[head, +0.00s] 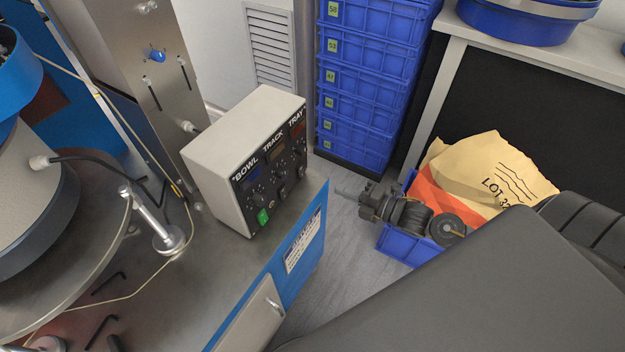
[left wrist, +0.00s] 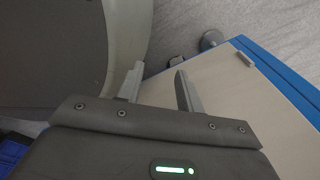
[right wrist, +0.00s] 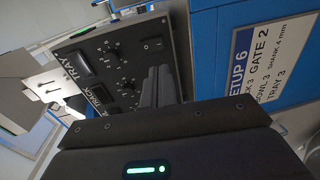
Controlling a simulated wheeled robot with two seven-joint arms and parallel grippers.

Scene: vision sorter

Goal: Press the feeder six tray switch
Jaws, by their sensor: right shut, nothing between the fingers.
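The control box (head: 215,152) stands on the feeder's steel top, its dark panel (head: 258,174) lettered BOWL, TRACK and TRAY. A green-lit switch (head: 263,216) sits low in the BOWL column. In the right wrist view the panel (right wrist: 105,62) shows TRAY, TRACK, knobs and a dark rocker switch (right wrist: 152,44) in line with TRAY. My right gripper (head: 347,192) is shut and empty, right of the panel and pointing at it. Its fingertips (right wrist: 158,72) overlap the panel in the right wrist view; contact cannot be told. My left gripper (left wrist: 160,78) is open and empty, away from the panel.
A SETUP 6 plate (right wrist: 270,62) is on the blue cabinet front. The bowl feeder (head: 40,225) and a steel post (head: 155,225) stand left of the box. Blue crates (head: 365,85) are stacked behind. A blue bin (head: 395,245) with a paper sack (head: 490,175) lies beyond my right arm.

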